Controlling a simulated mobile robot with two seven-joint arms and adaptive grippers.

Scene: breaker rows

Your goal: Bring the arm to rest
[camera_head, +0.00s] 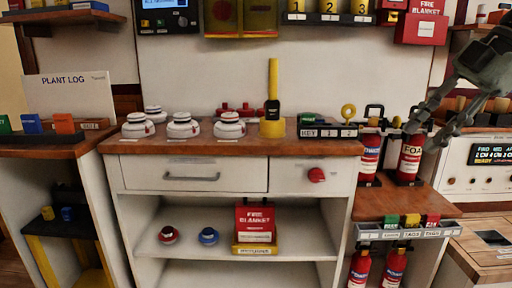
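My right gripper (427,130) comes in from the upper right edge, grey, with its fingers pointing down and left. Its two fingers look spread apart, with nothing seen between them. In the picture it overlaps the area by the red extinguisher (411,158) at the right end of the counter; I cannot tell if it touches anything. My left gripper is not in view.
A wooden-topped cabinet (230,147) carries several white round detectors, a yellow post (273,95) and a key rack (327,131). A panel with a lit display (490,153) stands at right. The counter's front strip is clear.

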